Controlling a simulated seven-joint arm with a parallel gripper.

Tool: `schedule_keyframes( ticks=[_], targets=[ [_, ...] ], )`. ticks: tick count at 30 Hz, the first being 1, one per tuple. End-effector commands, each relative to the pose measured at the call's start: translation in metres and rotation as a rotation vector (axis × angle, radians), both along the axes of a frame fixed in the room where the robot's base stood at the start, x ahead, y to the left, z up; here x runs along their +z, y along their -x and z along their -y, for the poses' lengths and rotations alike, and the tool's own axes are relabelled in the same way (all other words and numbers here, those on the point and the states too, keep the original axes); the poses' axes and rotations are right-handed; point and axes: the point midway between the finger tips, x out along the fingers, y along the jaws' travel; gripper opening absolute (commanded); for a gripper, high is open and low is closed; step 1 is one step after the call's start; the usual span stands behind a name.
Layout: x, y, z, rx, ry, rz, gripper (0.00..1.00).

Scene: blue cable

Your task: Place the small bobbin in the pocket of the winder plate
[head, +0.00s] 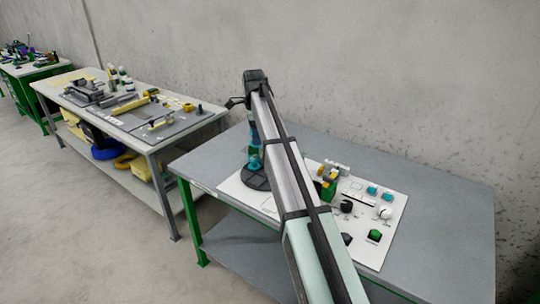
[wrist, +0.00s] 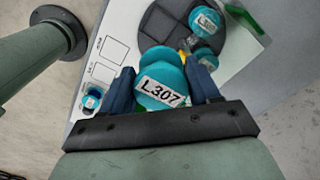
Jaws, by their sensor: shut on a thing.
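In the wrist view my gripper (wrist: 163,84) is shut on a teal bobbin (wrist: 160,72) with a white label reading L.307, between its blue fingers. Beyond it is the dark round winder plate (wrist: 150,22), with square pockets; one at its left shows empty. A second teal bobbin (wrist: 203,22) with a similar label is at the plate's right side. A grey and teal piece (wrist: 205,56) beside it is partly hidden. In the head view the plate (head: 257,183) lies below my arm's end, with teal parts (head: 254,161) above it; I cannot tell which bobbin these are.
A small teal round part (wrist: 90,101) sits on the white board left of my gripper. Right of my arm are a yellow-green block (head: 328,186), a black knob (head: 347,206), a white knob (head: 385,212) and a green button (head: 374,235). The grey tabletop (head: 440,180) is bare at right.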

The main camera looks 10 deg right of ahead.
Motion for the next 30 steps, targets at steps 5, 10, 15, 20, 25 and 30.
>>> schedule_keyframes(
  ticks=[5,10,15,20,25,30],
  targets=[
    [-0.001,-0.001,0.04,-0.047,0.0,-0.001,0.32],
    [-0.019,0.01,0.104,-0.124,0.0,-0.001,0.32],
    [-0.04,0.036,0.16,-0.194,0.0,-0.001,0.32],
    [-0.059,0.062,0.195,-0.227,0.0,-0.001,0.32],
    [-0.074,0.088,0.2,-0.154,0.0,0.0,0.32],
    [-0.074,0.086,0.2,-0.05,0.0,0.001,0.32]
  ],
)
